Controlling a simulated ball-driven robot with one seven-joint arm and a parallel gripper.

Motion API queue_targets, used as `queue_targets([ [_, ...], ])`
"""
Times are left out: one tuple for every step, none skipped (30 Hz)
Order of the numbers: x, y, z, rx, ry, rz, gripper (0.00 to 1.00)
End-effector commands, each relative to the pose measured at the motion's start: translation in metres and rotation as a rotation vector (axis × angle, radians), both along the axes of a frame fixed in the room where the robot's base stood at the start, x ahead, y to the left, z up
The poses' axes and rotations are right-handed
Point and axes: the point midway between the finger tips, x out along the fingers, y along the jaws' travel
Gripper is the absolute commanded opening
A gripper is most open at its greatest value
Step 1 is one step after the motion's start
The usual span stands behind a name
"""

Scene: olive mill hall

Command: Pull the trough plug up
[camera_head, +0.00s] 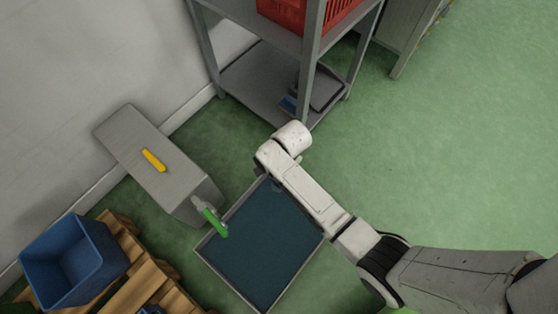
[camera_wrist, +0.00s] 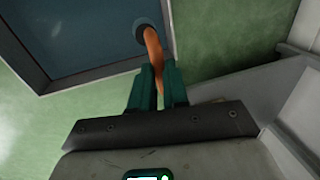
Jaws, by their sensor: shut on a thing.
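The trough (camera_head: 201,253) is a shallow rectangular tray with a pale rim and a dark blue inside, on the green floor in the head view. Its corner also shows at the top left of the wrist view (camera_wrist: 30,62). The trough plug (camera_wrist: 152,42) has an orange, slightly bent handle rising from a dark round spot near the trough's corner. My gripper (camera_wrist: 159,72), with dark green fingers, is shut on the handle's lower end in the picture. I cannot tell whether the plug is seated or lifted. In the head view my arm hides the gripper and handle.
A grey block (camera_head: 150,165) with a yellow bar and a green-handled tap (camera_head: 214,221) stands left of the trough. A blue crate (camera_head: 72,262) sits on wooden pallets (camera_head: 150,280). A metal shelf (camera_head: 245,85) with a red crate (camera_head: 285,12) stands behind. The floor right is clear.

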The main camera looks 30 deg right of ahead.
Motion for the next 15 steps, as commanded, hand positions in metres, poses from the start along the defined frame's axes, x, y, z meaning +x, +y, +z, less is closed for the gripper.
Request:
queue_targets([
  [-0.0009, 0.0001, 0.0093, 0.000, 0.003, 0.001, 0.00],
  [-0.0009, 0.0000, 0.0104, 0.000, 0.003, 0.000, 0.00],
  [-0.0008, -0.0001, 0.0113, 0.000, 0.003, 0.000, 0.00],
  [-0.0007, -0.0001, 0.0114, 0.000, 0.002, 0.000, 0.00],
  [-0.0007, -0.0001, 0.0113, 0.000, 0.002, 0.000, 0.00],
  [-0.0006, -0.0002, 0.0110, -0.001, 0.002, 0.000, 0.00],
  [-0.0005, -0.0002, 0.0108, -0.001, 0.002, 0.000, 0.00],
  [-0.0005, -0.0003, 0.0108, -0.001, 0.002, 0.000, 0.00],
  [-0.0003, -0.0002, 0.0110, -0.001, 0.002, 0.000, 0.00],
  [-0.0002, -0.0003, 0.0114, -0.001, 0.002, 0.000, 0.00],
  [-0.0002, -0.0003, 0.0116, -0.001, 0.002, 0.000, 0.00],
  [0.0000, -0.0002, 0.0118, -0.001, 0.002, 0.000, 0.00],
  [0.0001, -0.0003, 0.0120, -0.002, 0.002, 0.000, 0.15],
  [0.0000, -0.0003, 0.0121, -0.001, 0.001, 0.000, 0.18],
  [0.0001, -0.0003, 0.0120, -0.001, 0.001, 0.000, 0.22],
])
